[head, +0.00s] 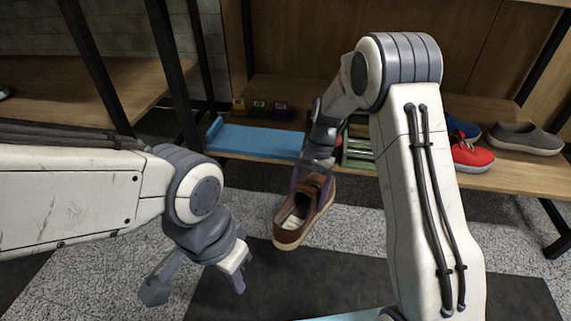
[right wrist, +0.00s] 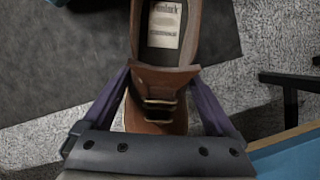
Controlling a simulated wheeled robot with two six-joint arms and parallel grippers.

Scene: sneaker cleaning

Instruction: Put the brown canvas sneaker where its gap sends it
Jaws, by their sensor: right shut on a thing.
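The brown sneaker (head: 318,212) hangs above the floor in front of the shelf in the head view, tilted with its opening showing. My right gripper (head: 313,180) is shut on it. In the right wrist view the sneaker (right wrist: 160,58) lies between the two purple fingers, with a pale printed insole and metal buckles on its brown upper. The lower end of the sneaker is partly hidden by the gripper body. My left gripper (head: 198,284) hangs at the lower left, open and empty, with its fingers apart and away from the sneaker.
A blue tray (head: 260,140) lies on the wooden shelf, with small yellow, green and purple blocks (head: 260,108) behind it. A green slotted rack (head: 358,150) is partly hidden by my right arm. Red (head: 472,154), blue (head: 460,126) and grey (head: 525,138) shoes stand right.

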